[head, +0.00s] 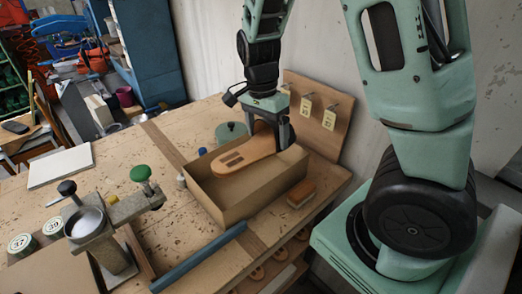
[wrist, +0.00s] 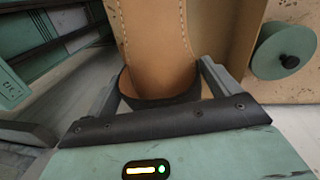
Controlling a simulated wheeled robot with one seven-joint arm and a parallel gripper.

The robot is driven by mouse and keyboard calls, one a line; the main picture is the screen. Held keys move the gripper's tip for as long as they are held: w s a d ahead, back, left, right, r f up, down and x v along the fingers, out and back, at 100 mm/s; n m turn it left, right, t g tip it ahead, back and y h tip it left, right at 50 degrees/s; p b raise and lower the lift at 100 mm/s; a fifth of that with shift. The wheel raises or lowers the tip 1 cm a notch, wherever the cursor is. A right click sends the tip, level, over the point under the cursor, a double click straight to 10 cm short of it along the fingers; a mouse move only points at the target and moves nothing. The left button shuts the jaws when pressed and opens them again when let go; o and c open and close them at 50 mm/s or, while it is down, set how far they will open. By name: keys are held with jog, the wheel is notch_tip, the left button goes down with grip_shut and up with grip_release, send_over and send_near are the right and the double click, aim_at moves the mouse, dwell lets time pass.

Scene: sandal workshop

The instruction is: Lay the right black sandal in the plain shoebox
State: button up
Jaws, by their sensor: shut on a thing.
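A sandal with a tan, stitched sole (head: 243,155) is held at one end by my gripper (head: 276,138); a dark band crosses that end in the wrist view (wrist: 155,45). My gripper (wrist: 162,88) is shut on it, with one finger on each side. The plain tan shoebox (head: 240,211) stands open on the bench below. The sandal lies roughly flat over the box opening, its free end near the left rim. I cannot tell whether it touches the box. The box also shows in the wrist view (wrist: 221,28).
A green round tin (head: 231,132) stands behind the box, and a brush (head: 301,193) lies to its right. A blue bar (head: 198,257) lies in front. A pegboard with tags (head: 318,118) stands behind. A metal press (head: 101,226) stands at the left.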

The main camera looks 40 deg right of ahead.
aim_at(266, 140)
jog(key=shift+f, duration=2.5)
jog(key=shift+f, duration=0.6)
jog(key=o, duration=1.1)
jog(key=r, duration=0.4)
jog(key=w+r+b, duration=0.1)
jog(key=r, duration=0.8)
jog(key=shift+w+a+r, duration=0.1)
jog(key=shift+w+a, duration=0.05)
jog(key=shift+w, duration=0.1)
jog(key=s+a+n, duration=0.6)
jog(key=a+n, duration=0.4)
jog(key=a, duration=0.3)
jog(key=s+a+f+n+t, duration=0.1)
jog(key=s+a+f+n, duration=0.1)
jog(key=s+a+n, duration=0.7)
jog(key=s+n, duration=0.4)
jog(key=n, duration=0.1)
jog(key=shift+s+a+t+y, duration=0.2)
jog(key=shift+t+y, duration=0.1)
jog(key=shift+y, duration=0.1)
